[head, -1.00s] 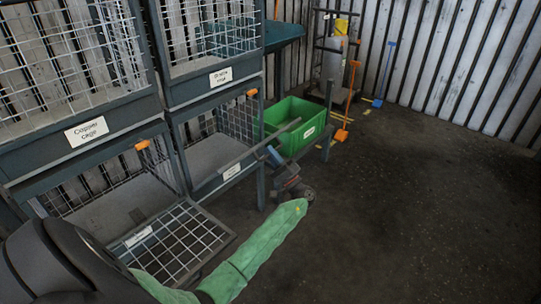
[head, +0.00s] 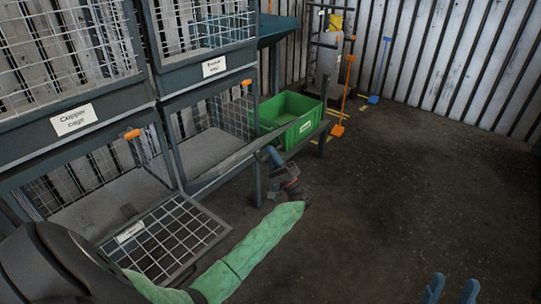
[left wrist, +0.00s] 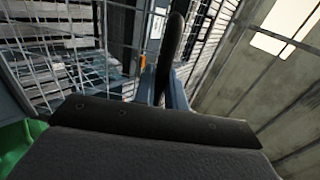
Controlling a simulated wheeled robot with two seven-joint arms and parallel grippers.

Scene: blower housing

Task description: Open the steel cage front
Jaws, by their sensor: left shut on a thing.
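The lower right cage (head: 205,150) has an open mouth with an orange latch at its top right corner. I take it for the steel cage, but no readable label shows on it. Its front is hard to make out, seen nearly edge-on beside my left gripper (head: 265,155). That gripper is at the cage's right front post, shut on a dark bar or handle. In the left wrist view its blue fingers close around this dark piece (left wrist: 173,50), with wire mesh (left wrist: 95,45) behind. My right gripper (head: 452,290) shows only two blue fingertips, apart and empty, at the bottom right.
The lower left cage's mesh front (head: 168,238) hangs lowered outward. The copper cage (head: 75,119) and another labelled cage (head: 214,67) are above. The floor (head: 400,190) at right is clear.

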